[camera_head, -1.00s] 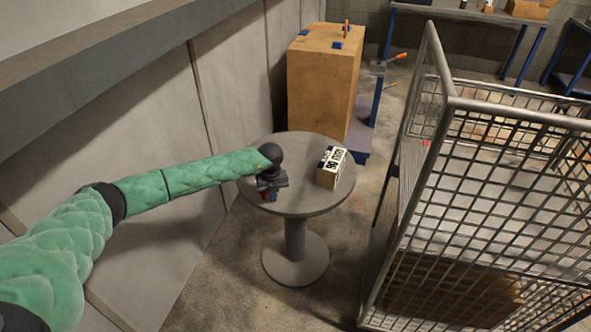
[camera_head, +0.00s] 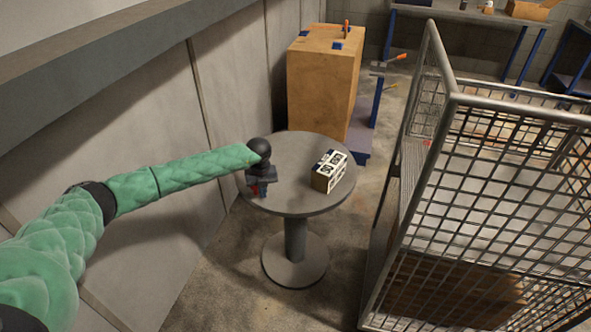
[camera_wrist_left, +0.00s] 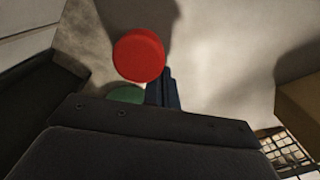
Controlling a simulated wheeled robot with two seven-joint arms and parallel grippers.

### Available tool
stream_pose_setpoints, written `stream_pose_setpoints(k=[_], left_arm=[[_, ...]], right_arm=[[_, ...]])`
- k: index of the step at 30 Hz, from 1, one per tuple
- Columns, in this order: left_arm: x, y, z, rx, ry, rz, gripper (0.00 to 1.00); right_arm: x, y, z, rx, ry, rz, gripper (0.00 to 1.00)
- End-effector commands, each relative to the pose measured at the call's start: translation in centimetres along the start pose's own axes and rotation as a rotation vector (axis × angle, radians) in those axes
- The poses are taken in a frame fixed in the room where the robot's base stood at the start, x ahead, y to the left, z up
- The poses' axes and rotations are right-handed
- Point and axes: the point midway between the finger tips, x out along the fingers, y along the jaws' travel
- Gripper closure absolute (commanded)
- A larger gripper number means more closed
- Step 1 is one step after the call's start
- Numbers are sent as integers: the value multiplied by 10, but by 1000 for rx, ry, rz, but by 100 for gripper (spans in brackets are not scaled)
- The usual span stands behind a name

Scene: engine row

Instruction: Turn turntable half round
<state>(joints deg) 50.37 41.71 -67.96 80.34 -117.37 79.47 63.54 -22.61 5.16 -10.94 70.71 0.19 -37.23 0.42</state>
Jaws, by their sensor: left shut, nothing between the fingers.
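The turntable (camera_head: 300,200) is a round grey top on a single pedestal with a round foot. My left gripper (camera_head: 260,190) is at the left edge of the top, pointing down. A bit of red shows beside its fingers in the head view. In the left wrist view a round red knob (camera_wrist_left: 139,55) is close beside the shut, dark fingers (camera_wrist_left: 163,90); whether they touch cannot be told. A green round shape (camera_wrist_left: 126,94) is partly hidden behind it. My right gripper is out of view.
A wire cage cart (camera_head: 480,190) stands close on the right. A tall brown box (camera_head: 322,85) on a blue-framed stand is behind the turntable. Grey wall panels (camera_head: 150,130) run along the left. Benches (camera_head: 460,15) are far back.

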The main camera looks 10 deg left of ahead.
Motion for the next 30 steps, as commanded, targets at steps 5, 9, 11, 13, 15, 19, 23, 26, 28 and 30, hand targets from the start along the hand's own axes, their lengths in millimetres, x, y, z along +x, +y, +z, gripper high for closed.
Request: stream_pose_setpoints(k=[5, 9, 11, 13, 15, 19, 23, 26, 28, 30], left_arm=[[1, 1, 2, 0, 0, 0, 100], [2, 6, 8, 0, -1, 1, 100], [2, 9, 12, -1, -1, 1, 100], [2, 12, 16, -1, -1, 0, 100], [2, 15, 21, -1, -1, 0, 100], [2, 22, 29, -1, 0, 0, 100], [1, 26, 35, -1, 0, 0, 100], [0, 27, 35, 0, 0, 0, 100], [0, 27, 35, 0, 0, 0, 100], [0, 26, 35, 0, 0, 0, 100]], right_arm=[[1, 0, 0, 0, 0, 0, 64], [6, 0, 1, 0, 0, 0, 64], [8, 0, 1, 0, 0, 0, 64], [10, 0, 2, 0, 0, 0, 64], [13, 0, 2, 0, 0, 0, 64], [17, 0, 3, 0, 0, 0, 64], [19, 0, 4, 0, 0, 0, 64], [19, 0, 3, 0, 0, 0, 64], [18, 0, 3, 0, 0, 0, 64], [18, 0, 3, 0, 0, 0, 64]])
